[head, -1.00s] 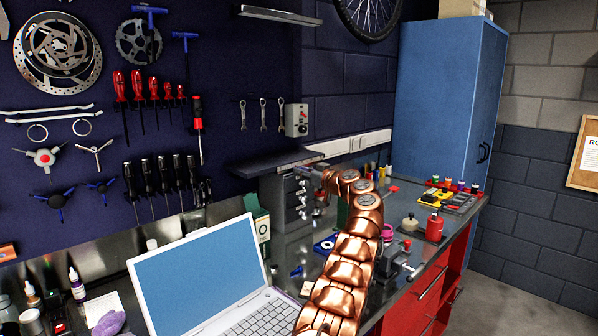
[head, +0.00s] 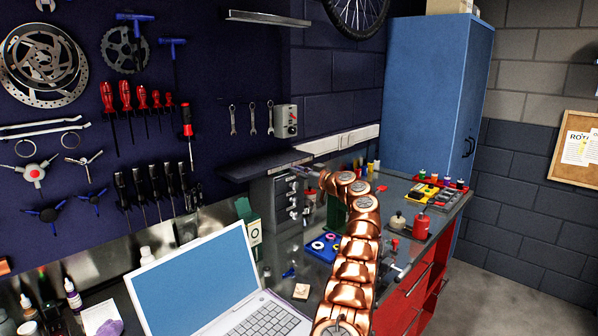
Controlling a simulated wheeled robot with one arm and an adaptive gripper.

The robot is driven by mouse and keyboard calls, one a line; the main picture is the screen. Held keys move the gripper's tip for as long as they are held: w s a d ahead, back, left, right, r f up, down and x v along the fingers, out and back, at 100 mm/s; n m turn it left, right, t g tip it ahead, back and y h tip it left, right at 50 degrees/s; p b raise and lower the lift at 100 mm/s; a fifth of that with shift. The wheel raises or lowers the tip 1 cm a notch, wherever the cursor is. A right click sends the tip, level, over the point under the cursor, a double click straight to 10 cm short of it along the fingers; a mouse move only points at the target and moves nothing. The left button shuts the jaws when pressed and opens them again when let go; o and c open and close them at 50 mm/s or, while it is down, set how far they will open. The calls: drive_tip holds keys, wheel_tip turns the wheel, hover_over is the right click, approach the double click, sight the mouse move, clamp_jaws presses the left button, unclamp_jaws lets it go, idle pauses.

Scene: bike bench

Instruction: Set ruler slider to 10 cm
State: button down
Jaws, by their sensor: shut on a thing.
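My gripper (head: 308,171) is at the far end of my copper-coloured arm, by the front edge of the dark wall shelf (head: 245,168). It is small in the head view and its fingers are hard to make out. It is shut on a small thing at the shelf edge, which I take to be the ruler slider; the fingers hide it. A thin pale strip along the shelf's front edge may be the ruler. Its marks and the slider's reading are too small to read.
A grey drawer unit (head: 268,205) stands below the shelf. An open laptop (head: 195,285) is at the front. A blue cabinet (head: 436,90) stands behind.

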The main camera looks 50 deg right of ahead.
drive_tip(key=c, duration=1.4)
unclamp_jaws()
drive_tip(key=shift+a+r, duration=0.1)
drive_tip(key=shift+r, duration=0.05)
drive_tip(key=o, duration=0.3)
drive_tip(key=shift+f, duration=0.2)
drive_tip(key=shift+s, duration=0.15)
drive_tip(key=s, duration=1.1)
drive_tip(key=shift+s, duration=0.4)
